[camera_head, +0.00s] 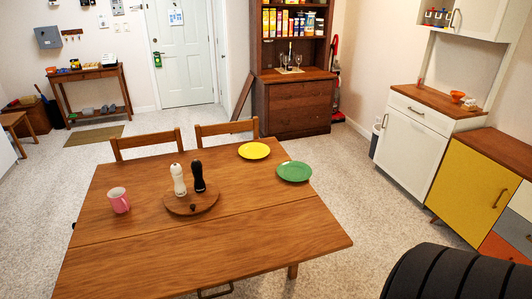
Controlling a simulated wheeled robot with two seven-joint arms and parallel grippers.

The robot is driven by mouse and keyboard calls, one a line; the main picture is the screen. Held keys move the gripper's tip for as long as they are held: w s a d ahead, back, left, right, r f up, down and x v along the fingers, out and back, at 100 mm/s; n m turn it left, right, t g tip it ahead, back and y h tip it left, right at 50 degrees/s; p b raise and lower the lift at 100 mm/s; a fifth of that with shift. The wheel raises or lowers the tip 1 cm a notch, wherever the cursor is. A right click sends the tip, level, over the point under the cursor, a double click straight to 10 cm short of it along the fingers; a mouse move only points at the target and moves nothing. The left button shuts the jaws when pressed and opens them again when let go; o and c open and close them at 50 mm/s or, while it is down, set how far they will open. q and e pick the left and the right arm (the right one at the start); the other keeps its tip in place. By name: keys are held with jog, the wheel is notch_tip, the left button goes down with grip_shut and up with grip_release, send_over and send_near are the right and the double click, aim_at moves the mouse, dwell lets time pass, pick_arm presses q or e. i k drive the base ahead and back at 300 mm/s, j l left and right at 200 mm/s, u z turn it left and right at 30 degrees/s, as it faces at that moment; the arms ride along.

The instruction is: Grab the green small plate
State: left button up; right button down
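The green small plate (294,172) lies flat near the right edge of the wooden table (250,222). Its top is bare and nothing covers it. A yellow plate (254,151) lies a little behind it to the left, near the table's back edge, and the two are apart. Neither of my grippers shows in the head view.
A round wooden board (191,204) holds a white mill (178,180) and a black mill (198,177). A pink mug (119,200) stands at left. Two chairs (226,129) back the table. A white cabinet (415,137) stands at right, with open carpet between.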

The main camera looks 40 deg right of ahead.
aim_at(289, 171)
jog(key=l+u, duration=0.1)
jog(key=l, duration=1.05)
jog(key=k+l+u, duration=0.15)
jog(key=l, duration=1.05)
jog(key=k+l+u, duration=0.15)
jog(key=l, duration=0.4)
